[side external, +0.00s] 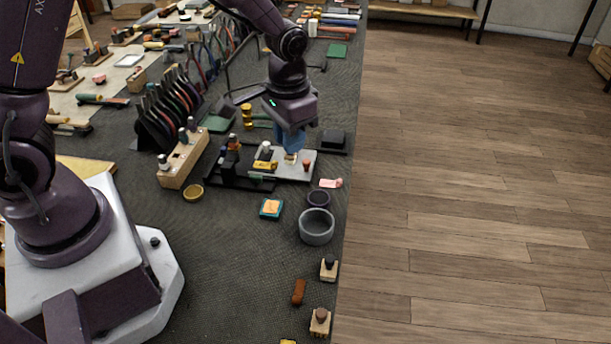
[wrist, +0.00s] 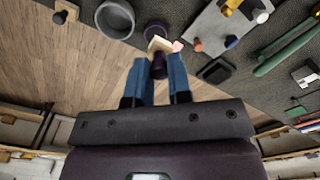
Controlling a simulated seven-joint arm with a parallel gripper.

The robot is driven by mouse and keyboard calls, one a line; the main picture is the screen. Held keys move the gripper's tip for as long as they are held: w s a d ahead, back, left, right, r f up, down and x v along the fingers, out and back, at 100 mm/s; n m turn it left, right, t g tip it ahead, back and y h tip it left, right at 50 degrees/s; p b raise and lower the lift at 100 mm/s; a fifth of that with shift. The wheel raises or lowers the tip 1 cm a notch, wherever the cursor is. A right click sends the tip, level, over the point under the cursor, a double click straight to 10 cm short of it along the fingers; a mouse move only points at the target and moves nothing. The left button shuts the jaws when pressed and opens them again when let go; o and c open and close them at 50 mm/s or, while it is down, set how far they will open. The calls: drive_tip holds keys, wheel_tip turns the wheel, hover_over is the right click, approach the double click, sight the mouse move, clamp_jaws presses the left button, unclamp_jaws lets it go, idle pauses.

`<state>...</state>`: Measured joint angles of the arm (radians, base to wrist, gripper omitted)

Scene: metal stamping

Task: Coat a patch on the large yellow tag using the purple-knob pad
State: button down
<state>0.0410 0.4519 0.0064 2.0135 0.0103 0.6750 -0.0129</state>
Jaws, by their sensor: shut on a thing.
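My gripper (side external: 290,154) has blue fingers and points down over the grey plate (side external: 296,176) near the table's right edge. In the wrist view its fingers (wrist: 160,75) are closed around a dark purple knob (wrist: 159,65) with a pale cream block (wrist: 158,44) at its end, the purple-knob pad. In the side view the fingers mostly hide the pad, and I cannot tell whether it touches the plate. A yellow piece (side external: 265,165) lies to the left of the gripper at the plate's left side; I cannot tell whether it is the large yellow tag.
A small orange-topped peg (side external: 306,164) stands on the plate close to my gripper. A teal-edged orange pad (side external: 271,208), a wooden tool block (side external: 184,160) and a dark rack (side external: 165,118) stand left.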

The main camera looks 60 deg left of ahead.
drive_tip(key=a+f, duration=0.2)
drive_tip(key=a, duration=0.5)
drive_tip(key=w+a+f, duration=0.1)
drive_tip(key=a+f, duration=0.1)
drive_tip(key=a, duration=0.6)
drive_tip(key=shift+w+f, duration=0.2)
drive_tip(key=shift+f, duration=0.05)
